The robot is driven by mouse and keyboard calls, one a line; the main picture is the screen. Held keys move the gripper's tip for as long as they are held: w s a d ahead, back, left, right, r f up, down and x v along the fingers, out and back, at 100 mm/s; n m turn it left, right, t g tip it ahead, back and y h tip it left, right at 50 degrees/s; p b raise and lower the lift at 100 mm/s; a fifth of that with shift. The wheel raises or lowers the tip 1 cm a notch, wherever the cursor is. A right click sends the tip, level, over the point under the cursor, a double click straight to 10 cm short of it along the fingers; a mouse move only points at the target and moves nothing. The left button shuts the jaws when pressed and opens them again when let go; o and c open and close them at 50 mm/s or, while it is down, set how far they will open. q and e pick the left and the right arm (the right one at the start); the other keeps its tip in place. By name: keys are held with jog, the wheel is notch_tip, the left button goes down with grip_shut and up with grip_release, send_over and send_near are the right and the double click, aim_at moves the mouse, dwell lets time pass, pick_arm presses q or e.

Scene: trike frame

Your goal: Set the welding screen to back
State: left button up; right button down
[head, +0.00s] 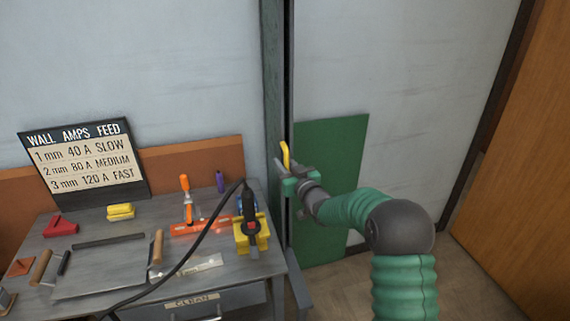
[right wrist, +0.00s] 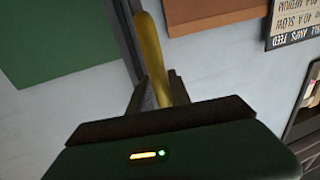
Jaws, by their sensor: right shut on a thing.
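A yellow handle (head: 285,155) stands upright beside a dark vertical edge (head: 288,70), which looks like the welding screen seen nearly edge-on at the table's right end. My right gripper (head: 283,171) is shut on this handle. In the right wrist view the yellow handle (right wrist: 152,60) rises between the two fingers of the right gripper (right wrist: 158,90). The dark edge (right wrist: 130,40) runs just behind it. Whether the handle joins that edge is hidden by the gripper. My left gripper is not in view.
A grey table (head: 100,255) on the left holds a torch (head: 250,215) on a yellow stand, clamps, hand tools and a settings board (head: 85,160). A green panel (head: 335,180) stands against the wall behind my right arm. The floor (head: 470,285) at right looks clear.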

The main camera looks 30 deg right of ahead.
jog(key=shift+w+a+y, duration=0.15)
jog(key=shift+a+y, duration=0.15)
jog(key=shift+a, duration=0.15)
jog(key=c, duration=1.6)
grip_release()
jog(key=shift+c, duration=0.2)
jog(key=shift+o, duration=1.2)
jog(key=shift+w, duration=0.1)
jog(key=shift+o, duration=0.2)
jog(key=shift+w+f, duration=0.1)
jog(key=shift+w, duration=0.1)
jog(key=shift+s+d, duration=0.1)
jog(key=shift+d, duration=0.15)
jog(key=shift+s, duration=0.3)
jog(key=s, duration=1.6)
jog(key=shift+a, duration=0.3)
